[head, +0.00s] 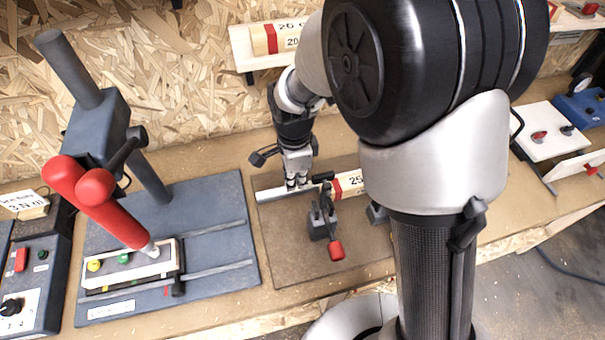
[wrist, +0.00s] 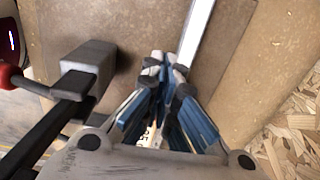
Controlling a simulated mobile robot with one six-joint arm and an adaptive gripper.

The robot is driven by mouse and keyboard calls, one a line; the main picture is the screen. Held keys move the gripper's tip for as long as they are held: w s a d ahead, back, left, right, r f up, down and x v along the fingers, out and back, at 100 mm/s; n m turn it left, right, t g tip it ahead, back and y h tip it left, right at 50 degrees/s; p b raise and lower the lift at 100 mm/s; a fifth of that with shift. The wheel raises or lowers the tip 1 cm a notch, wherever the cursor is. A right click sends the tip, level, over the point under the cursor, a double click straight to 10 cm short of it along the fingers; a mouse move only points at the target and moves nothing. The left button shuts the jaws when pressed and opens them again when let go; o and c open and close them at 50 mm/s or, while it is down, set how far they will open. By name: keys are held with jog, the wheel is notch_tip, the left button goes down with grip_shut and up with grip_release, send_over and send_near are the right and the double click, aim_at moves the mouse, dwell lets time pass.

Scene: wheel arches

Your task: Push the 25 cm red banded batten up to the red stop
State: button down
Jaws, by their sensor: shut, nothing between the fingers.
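The banded batten (head: 349,184), pale with a red band and a label starting "25", lies on the brown board (head: 290,265). My arm hides its right part. My gripper (head: 297,186) points down, shut and empty, left of the red band by the pale rail (head: 270,193). I cannot tell whether it touches the batten. In the wrist view the shut fingers (wrist: 163,65) are beside the rail (wrist: 197,40); a scrap of printed label (wrist: 148,134) shows behind them. I cannot make out a red stop.
A toggle clamp (head: 322,218) with a red handle (head: 336,250) stands just in front of the batten; its dark body (wrist: 88,70) is close left in the wrist view. A lever press (head: 100,200) stands left. A shelf (head: 245,50) above holds another red-banded batten (head: 268,40).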

aim_at(297, 205)
notch_tip(297, 205, down, 8)
jog(key=shift+f+b, duration=0.1)
jog(key=shift+b, duration=1.1)
jog(key=d, duration=0.2)
jog(key=w+d, duration=0.1)
jog(key=shift+d+r+b, duration=0.2)
jog(key=shift+r+b, duration=0.05)
jog(key=shift+b, duration=0.05)
jog(key=shift+w+d, duration=0.15)
jog(key=shift+d, duration=0.1)
jog(key=shift+d, duration=0.1)
jog(key=shift+w+d, duration=0.2)
jog(key=shift+d, duration=0.35)
jog(key=shift+w+d, duration=0.15)
jog(key=shift+d, duration=0.35)
jog(key=shift+a, duration=0.15)
